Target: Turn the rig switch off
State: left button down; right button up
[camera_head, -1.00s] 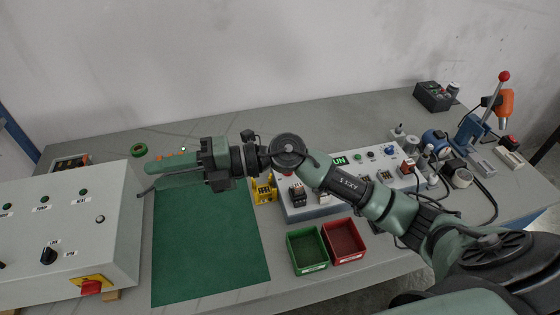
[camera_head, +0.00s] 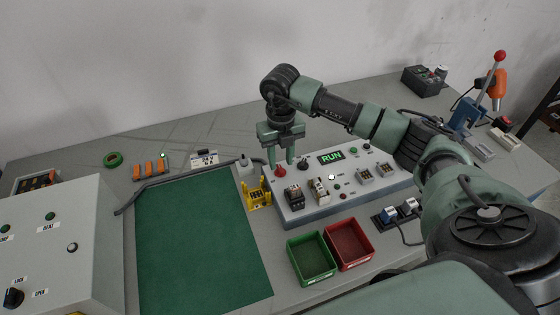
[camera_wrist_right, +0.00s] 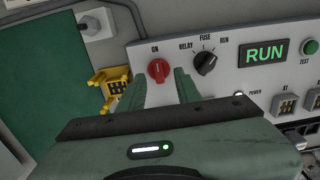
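The rig is a light grey panel box (camera_head: 313,207) on the table, with a lit green RUN display (camera_head: 330,156). The rig switch is a red knob (camera_head: 279,171) at the panel's left end. In the right wrist view the red knob (camera_wrist_right: 158,70) sits under an ON label. My right gripper (camera_head: 285,158) points down over that end, open and empty. In the wrist view its fingertips (camera_wrist_right: 160,82) show to the left and right of the knob, with gaps. I cannot tell their exact height above it. My left gripper is out of view.
A black selector knob (camera_wrist_right: 205,63) stands close to the red one. A yellow holder (camera_head: 257,194) is at the panel's left. Green (camera_head: 311,258) and red (camera_head: 349,243) bins stand in front. A control box (camera_head: 60,240) is at far left, beside a green mat (camera_head: 200,245).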

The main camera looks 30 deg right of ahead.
jog(key=shift+f, duration=0.9)
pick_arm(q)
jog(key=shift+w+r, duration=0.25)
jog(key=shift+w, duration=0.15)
pick_arm(e)
jog(key=shift+f, duration=0.2)
grip_shut()
